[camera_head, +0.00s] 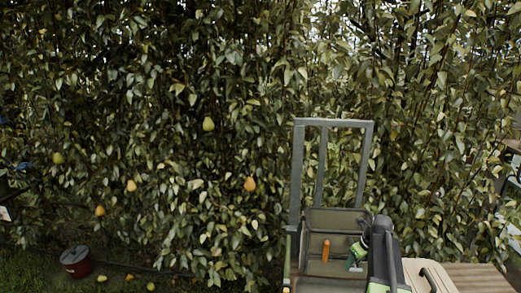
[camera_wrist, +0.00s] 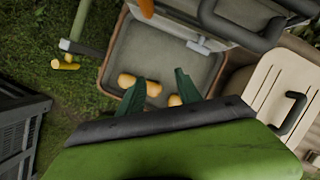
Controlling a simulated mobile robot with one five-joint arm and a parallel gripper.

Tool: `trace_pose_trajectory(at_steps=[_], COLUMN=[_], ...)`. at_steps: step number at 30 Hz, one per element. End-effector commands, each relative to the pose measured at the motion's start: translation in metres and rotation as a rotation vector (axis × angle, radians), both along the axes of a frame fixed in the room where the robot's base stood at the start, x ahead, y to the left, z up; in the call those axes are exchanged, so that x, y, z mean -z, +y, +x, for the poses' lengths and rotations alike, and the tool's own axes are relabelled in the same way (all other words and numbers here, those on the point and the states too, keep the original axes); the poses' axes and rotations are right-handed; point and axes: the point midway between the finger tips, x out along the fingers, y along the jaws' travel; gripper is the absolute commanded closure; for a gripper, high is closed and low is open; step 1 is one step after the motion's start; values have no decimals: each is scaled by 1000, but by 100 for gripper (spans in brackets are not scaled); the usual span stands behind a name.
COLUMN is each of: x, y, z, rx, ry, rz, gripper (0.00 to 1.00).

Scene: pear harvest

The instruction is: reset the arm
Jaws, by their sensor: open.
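In the head view my green gripper (camera_head: 353,262) shows small at the lower right, partly hidden by my dark arm. Pears hang in the foliage: a green one (camera_head: 208,124), an orange-yellow one (camera_head: 250,184) and others further left.
A grey upright frame (camera_head: 297,170) stands at the right before the leaf wall. A dark red bucket (camera_head: 75,265) sits on the grass, with fallen pears (camera_head: 151,286) near it. The wrist view shows a dark slatted crate (camera_wrist: 18,125) at left and a pale slatted panel (camera_wrist: 270,82) at right.

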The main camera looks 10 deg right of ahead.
Motion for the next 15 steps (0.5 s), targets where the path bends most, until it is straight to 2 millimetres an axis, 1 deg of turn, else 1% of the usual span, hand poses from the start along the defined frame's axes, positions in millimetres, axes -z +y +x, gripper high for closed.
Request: trace_pose_trajectory(at_steps=[1, 2, 3, 5, 6, 8, 9, 10, 12, 14, 15], x=[1, 2, 3, 5, 6, 8, 9, 10, 12, 13, 13], y=[51, 77, 112, 166, 200, 252, 284, 308, 344, 359, 360], z=[6, 9, 11, 8, 4, -10, -22, -34, -62, -83, -96], rx=[-114, -186, -293, -475, -609, -838, -1012, -1158, -1486, -1740, -1897], ry=[10, 15, 21, 31, 36, 44, 46, 49, 52, 53, 55], rz=[-20, -36, -61, -101, -134, -187, -229, -261, -333, -385, -413], gripper=[59, 59, 59, 59, 59, 59, 59, 59, 59, 59, 59])
